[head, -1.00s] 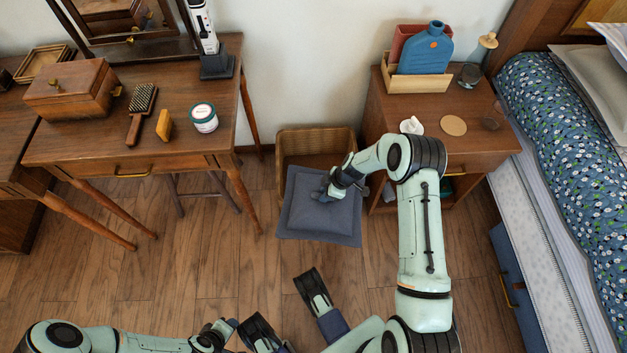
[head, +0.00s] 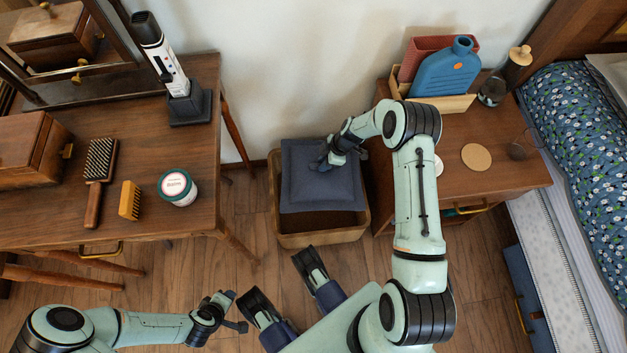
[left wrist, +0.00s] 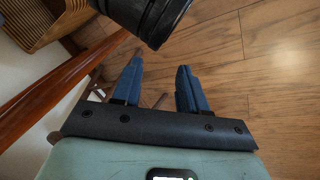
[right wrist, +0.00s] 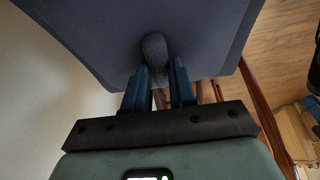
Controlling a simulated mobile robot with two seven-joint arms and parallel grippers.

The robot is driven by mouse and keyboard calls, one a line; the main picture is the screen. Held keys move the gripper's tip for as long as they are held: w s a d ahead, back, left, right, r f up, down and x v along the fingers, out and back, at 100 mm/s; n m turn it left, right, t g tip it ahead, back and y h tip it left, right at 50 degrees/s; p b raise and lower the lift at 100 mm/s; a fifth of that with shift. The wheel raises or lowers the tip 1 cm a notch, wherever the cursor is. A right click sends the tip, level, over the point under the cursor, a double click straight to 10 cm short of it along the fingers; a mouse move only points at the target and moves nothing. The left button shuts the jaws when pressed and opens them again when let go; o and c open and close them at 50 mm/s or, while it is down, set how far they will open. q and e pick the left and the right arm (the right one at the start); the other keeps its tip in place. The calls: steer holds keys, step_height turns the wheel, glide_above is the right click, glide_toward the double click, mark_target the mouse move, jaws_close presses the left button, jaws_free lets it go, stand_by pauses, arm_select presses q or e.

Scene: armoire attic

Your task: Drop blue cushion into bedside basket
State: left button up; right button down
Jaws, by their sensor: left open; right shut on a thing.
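The blue cushion (head: 315,175) is held over the back part of the wicker basket (head: 318,233), whose front interior shows dark below the cushion's lower edge. My right gripper (head: 335,158) is shut on the cushion near its right side. In the right wrist view the fingers (right wrist: 160,88) pinch a raised part of the cushion (right wrist: 100,35), which fills the top of that view. I cannot tell whether the cushion touches the basket rim. My left gripper (head: 228,310) is open and empty over the floor, and its two spread fingers show in the left wrist view (left wrist: 160,85).
A bedside table (head: 450,175) with a blue bottle (head: 445,70), a glass (head: 525,142) and a round coaster (head: 477,157) stands right of the basket. A dressing table (head: 140,225) with a brush (head: 100,165) and jar (head: 177,187) stands left. The bed (head: 585,150) is far right.

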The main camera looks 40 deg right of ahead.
steer(key=shift+w+d, duration=0.1)
steer(key=shift+w, duration=0.1)
steer(key=shift+f+b, duration=0.35)
steer(key=shift+f, duration=0.25)
step_height(320, 180, down, 2)
steer(key=shift+b, duration=0.55)
step_height(320, 180, down, 2)
steer(key=shift+b, duration=0.55)
steer(key=shift+f, duration=0.35)
arm_select(q)
steer(key=shift+g, duration=0.4)
steer(key=f, duration=0.1)
steer(key=s+a+f, duration=0.1)
steer(key=f, duration=0.3)
steer(key=shift+s+a, duration=0.2)
steer(key=shift+a, duration=0.05)
arm_select(e)
steer(key=c, duration=0.8)
jaws_free()
steer(key=shift+c, duration=0.2)
